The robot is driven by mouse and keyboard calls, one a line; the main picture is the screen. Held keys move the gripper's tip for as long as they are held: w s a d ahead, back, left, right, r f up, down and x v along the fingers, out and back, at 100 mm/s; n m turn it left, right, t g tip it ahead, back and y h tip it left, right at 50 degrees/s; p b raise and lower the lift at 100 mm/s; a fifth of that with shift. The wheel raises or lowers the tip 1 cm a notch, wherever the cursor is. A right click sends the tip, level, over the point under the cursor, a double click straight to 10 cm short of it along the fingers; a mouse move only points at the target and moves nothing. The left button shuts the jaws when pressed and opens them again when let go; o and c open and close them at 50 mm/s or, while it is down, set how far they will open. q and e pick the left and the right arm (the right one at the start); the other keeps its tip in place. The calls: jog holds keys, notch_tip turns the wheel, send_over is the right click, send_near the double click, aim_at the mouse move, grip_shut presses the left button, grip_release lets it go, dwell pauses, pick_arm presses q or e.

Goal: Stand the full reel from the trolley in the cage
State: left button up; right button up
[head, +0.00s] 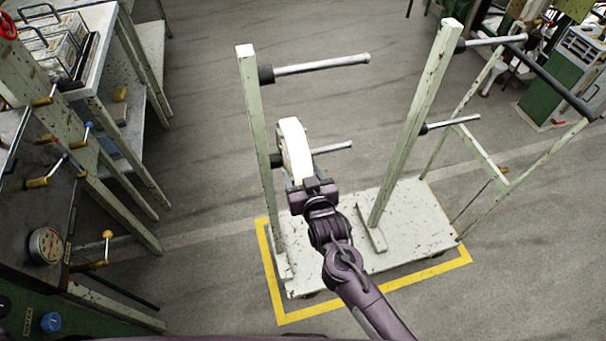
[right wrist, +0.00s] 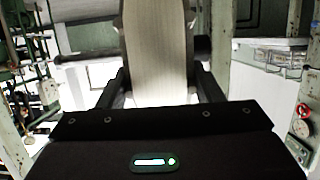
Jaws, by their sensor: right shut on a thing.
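A pale cream reel (head: 295,150) shows edge-on at the left post of the trolley (head: 420,225). It is level with the lower left peg (head: 335,147), whose tip sticks out to its right. I cannot tell whether the reel is still around this peg. My right gripper (head: 308,184) is shut on the reel's near rim. In the right wrist view the reel (right wrist: 157,50) stands upright between the two fingers (right wrist: 160,90). A wire-framed holder (head: 60,45) stands on the bench at the upper left; I cannot tell if it is the cage. My left gripper is not in view.
The trolley has two upright posts (head: 415,120) and bare pegs, including an upper left one (head: 320,64). A yellow floor line (head: 270,275) runs around it. A panel with a gauge (head: 46,245) and knobs stands at the left. Open floor lies between bench and trolley.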

jog(key=shift+r, duration=0.15)
jog(key=shift+w+d+p, duration=0.2)
jog(key=shift+w+d, duration=0.05)
jog(key=shift+d, duration=0.4)
jog(key=shift+w+d+p, duration=0.15)
jog(key=shift+w+d, duration=0.05)
jog(key=shift+d, duration=0.4)
jog(key=w+d+p, duration=0.1)
jog(key=w+d, duration=0.2)
jog(key=d, duration=0.8)
jog(key=shift+w+p, duration=0.25)
jog(key=shift+p, duration=0.05)
jog(key=w+d, duration=0.2)
jog(key=d, duration=0.5)
jog(key=shift+w+d, duration=0.3)
